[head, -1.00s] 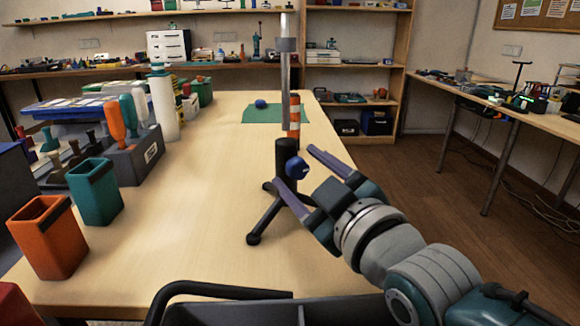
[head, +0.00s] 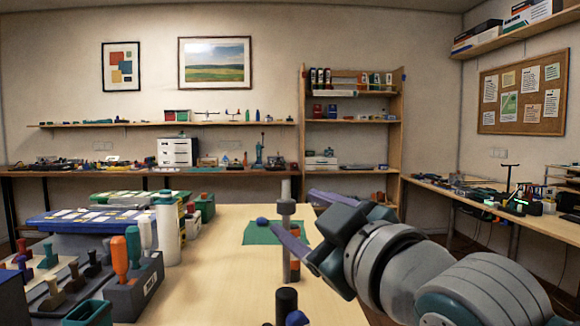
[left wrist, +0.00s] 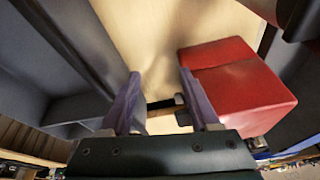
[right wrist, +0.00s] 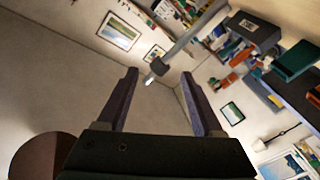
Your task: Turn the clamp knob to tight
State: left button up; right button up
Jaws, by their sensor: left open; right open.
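The clamp stand's metal pole (head: 286,188) rises from a black sleeve (head: 287,300), with a grey collar (head: 286,207) near its top. A blue knob (head: 297,318) on the sleeve shows at the bottom edge of the head view; the tripod feet are out of view. My right gripper (head: 293,210) is open and empty, its fingers near the collar's height. In the right wrist view the collar (right wrist: 159,68) and pole (right wrist: 190,38) appear beyond the open fingertips. My left gripper (left wrist: 159,74) is open beside a red box (left wrist: 235,85), visible only in the left wrist view.
A green mat (head: 262,238) with a blue ball (head: 262,222) lies behind the stand. A holder (head: 135,290) with coloured handles, a white bottle (head: 167,230) and a teal bin (head: 88,315) stand on the left. The table between them and the stand is clear.

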notch_tip(320, 180, up, 4)
jog(key=shift+r, duration=0.1)
dwell(0.4)
jog(key=s+d+f+m+g+h+p, duration=0.25)
jog(key=s+d+f+p, duration=0.2)
jog(key=s, duration=0.25)
jog(key=s+d+f+m+g+h+p, duration=0.25)
jog(key=s+f+m+g+p, duration=0.2)
jog(key=s, duration=0.35)
jog(key=s+d+f+m+g+h+p, duration=0.1)
jog(key=s+d+g+p, duration=0.15)
jog(key=s, duration=0.55)
jog(key=s+d+f+m+g+h+p, duration=0.1)
jog(key=s+d+m+g, duration=0.2)
jog(key=s, duration=0.5)
notch_tip(320, 180, up, 38)
jog(key=s+d+n+p, duration=0.1)
jog(key=p, duration=3.6)
jog(key=shift+s+d, duration=0.2)
jog(key=shift+d, duration=0.15)
